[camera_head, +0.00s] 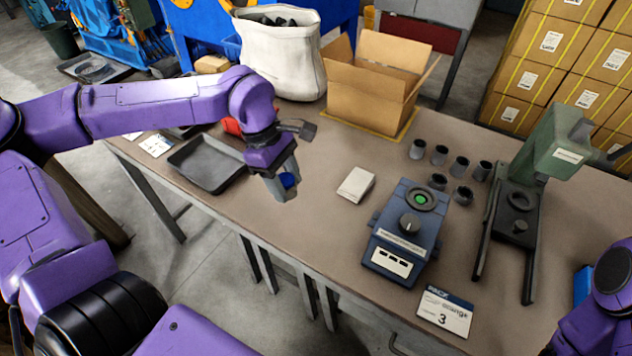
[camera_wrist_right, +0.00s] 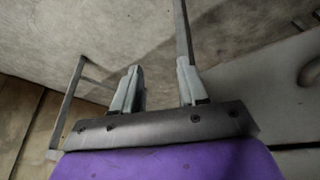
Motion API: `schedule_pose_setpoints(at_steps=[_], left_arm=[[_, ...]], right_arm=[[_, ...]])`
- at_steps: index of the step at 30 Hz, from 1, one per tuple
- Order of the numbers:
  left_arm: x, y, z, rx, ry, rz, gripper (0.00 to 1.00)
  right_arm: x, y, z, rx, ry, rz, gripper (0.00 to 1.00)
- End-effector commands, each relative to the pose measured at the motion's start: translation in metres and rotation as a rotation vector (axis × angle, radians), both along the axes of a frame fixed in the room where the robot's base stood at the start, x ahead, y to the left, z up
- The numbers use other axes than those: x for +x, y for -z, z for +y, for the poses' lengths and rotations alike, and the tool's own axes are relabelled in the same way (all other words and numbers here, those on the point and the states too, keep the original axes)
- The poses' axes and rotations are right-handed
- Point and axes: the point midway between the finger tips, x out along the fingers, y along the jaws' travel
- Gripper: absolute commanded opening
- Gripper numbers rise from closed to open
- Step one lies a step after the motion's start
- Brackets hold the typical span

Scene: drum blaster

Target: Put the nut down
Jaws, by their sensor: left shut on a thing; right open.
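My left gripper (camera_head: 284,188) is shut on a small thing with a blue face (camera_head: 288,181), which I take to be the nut. The fingers hide most of it, so its shape is unclear. The gripper points down over the table (camera_head: 330,235), between the dark tray (camera_head: 208,163) and a small white block (camera_head: 356,185). It looks above the table top. My right gripper shows in the right wrist view (camera_wrist_right: 156,88), with its two fingers apart and nothing between them. It faces the floor.
A blue device (camera_head: 408,232) with a green button stands right of the block. An open carton (camera_head: 370,95) and white bag (camera_head: 280,60) stand behind. The table's front-left strip is clear.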

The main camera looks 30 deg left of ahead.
Motion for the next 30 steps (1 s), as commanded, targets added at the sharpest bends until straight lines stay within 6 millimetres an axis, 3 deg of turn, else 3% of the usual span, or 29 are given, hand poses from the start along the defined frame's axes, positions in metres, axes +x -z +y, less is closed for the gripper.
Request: schedule_pose_setpoints(at_steps=[4, 8, 19, 21, 25, 30], left_arm=[[-0.013, 0.005, -0.01, 0.006, 0.053, 0.002, 0.1], [-0.006, 0.009, -0.007, 0.007, 0.07, -0.005, 0.1], [0.062, 0.044, 0.035, 0.01, 0.066, -0.001, 0.1], [0.073, 0.06, 0.043, 0.01, 0.067, 0.0, 0.1], [0.091, 0.085, 0.053, 0.009, 0.068, -0.001, 0.1], [0.104, 0.103, 0.06, 0.007, 0.068, -0.004, 0.1]], right_arm=[[0.0, 0.0, 0.0, 0.0, 0.0, 0.0, 0.43], [0.0, -0.002, 0.0, 0.0, 0.0, 0.0, 0.43], [0.0, -0.017, 0.0, 0.0, 0.0, 0.0, 0.43], [0.0, -0.018, 0.0, 0.0, 0.0, 0.0, 0.43], [0.0, -0.021, 0.0, 0.0, 0.0, 0.0, 0.43], [0.0, -0.022, 0.0, 0.0, 0.0, 0.0, 0.43]])
